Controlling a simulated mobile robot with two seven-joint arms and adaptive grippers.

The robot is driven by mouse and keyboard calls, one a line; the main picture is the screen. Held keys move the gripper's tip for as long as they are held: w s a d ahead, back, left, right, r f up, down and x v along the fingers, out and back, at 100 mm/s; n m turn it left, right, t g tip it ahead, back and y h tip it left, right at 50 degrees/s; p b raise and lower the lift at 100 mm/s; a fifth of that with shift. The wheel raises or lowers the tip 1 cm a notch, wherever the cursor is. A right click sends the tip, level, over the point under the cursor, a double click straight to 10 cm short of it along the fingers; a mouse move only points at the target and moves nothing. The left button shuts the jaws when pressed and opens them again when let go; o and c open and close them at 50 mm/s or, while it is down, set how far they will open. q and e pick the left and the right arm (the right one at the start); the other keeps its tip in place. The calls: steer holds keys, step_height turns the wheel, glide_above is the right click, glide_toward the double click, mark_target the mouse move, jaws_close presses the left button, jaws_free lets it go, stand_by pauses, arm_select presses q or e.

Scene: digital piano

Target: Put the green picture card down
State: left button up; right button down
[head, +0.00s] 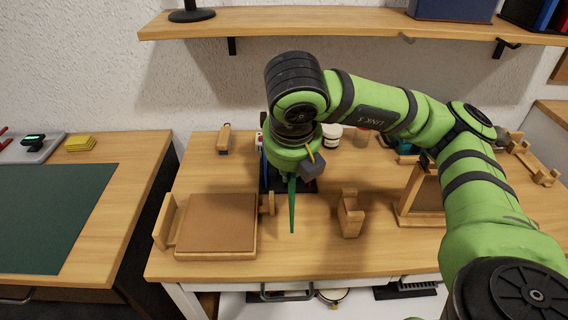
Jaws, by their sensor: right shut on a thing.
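The green picture card (292,208) shows in the head view as a thin, upright green sliver, seen nearly edge-on. It hangs below my right gripper (300,172), which is shut on it. The card's lower end is over the middle of the wooden table (270,263); I cannot tell whether it touches the tabletop. The card's picture face cannot be seen, and my right wrist hides its upper part. My left gripper is not in view.
A wooden stand with a brown pad (216,220) lies left of the card. A small wooden holder (350,215) and a wooden frame (424,200) stand to the right. Behind are a dark item (270,183) and a jar (331,138). A shelf (350,24) spans above.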

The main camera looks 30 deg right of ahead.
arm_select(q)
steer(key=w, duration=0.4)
arm_select(e)
steer(key=w+d, duration=0.5)
steer(key=w, duration=0.3)
steer(key=w+d, duration=0.5)
steer(key=w, duration=0.3)
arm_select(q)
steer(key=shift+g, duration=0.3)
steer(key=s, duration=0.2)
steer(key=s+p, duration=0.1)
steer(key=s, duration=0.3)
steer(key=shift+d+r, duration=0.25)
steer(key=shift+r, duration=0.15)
arm_select(e)
step_height(320, 180, down, 7)
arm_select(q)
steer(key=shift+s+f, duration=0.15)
arm_select(e)
steer(key=shift+f, duration=0.2)
steer(key=c, duration=1.3)
jaws_free()
steer(key=shift+c, duration=0.2)
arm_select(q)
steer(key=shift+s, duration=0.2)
